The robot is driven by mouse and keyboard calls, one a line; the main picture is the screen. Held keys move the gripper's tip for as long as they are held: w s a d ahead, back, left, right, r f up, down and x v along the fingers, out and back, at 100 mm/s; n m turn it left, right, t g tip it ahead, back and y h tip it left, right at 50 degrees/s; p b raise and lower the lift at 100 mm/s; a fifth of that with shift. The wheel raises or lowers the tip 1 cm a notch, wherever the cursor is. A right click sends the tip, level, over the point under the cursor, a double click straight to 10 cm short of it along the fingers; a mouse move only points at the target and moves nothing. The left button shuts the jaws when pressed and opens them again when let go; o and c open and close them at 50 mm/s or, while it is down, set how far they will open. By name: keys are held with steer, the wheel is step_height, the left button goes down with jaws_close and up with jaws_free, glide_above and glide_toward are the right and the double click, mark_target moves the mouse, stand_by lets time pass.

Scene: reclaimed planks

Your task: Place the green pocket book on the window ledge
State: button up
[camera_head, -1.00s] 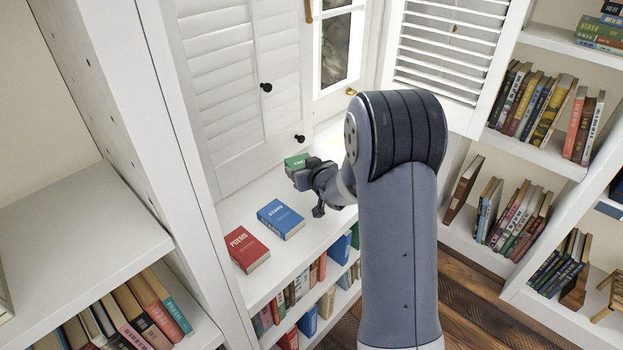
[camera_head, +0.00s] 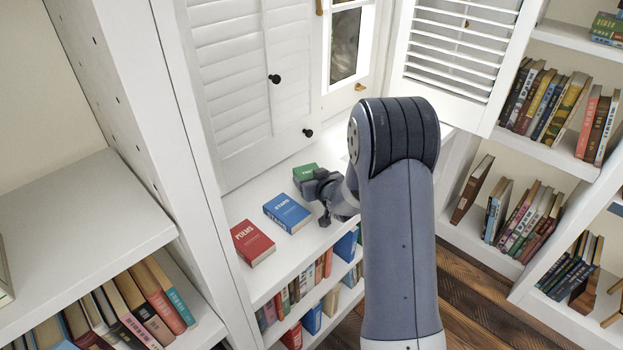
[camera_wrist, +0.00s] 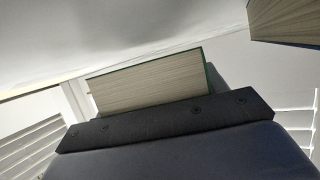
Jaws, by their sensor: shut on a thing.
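The green pocket book (camera_head: 305,172) is held by my gripper (camera_head: 318,184), which is shut on it. It is at the white window ledge (camera_head: 243,205), near the foot of the louvred shutter. In the wrist view the green book (camera_wrist: 150,82) shows its pale page edges and a thin green cover edge, behind the dark gripper bar. A white surface lies close to it there; I cannot tell whether they touch. My arm hides the ledge to the right of the gripper.
A blue book (camera_head: 287,213) and a red book (camera_head: 252,242) lie flat on the ledge in front of the green one. The shutter (camera_head: 232,90) with black knobs rises behind. Shelves of books are below the ledge and at right (camera_head: 550,100).

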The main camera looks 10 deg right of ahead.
steer(key=shift+s+f, duration=0.1)
steer(key=shift+f, duration=0.2)
steer(key=o, duration=1.1)
steer(key=shift+s+f, duration=0.15)
steer(key=shift+f, duration=0.05)
steer(key=shift+r, duration=0.15)
steer(key=shift+r+p, duration=0.6)
steer(key=shift+p, duration=0.15)
steer(key=v, duration=1.1)
steer(key=shift+s+d+r, duration=0.1)
steer(key=shift+s+r, duration=0.15)
steer(key=shift+r, duration=0.05)
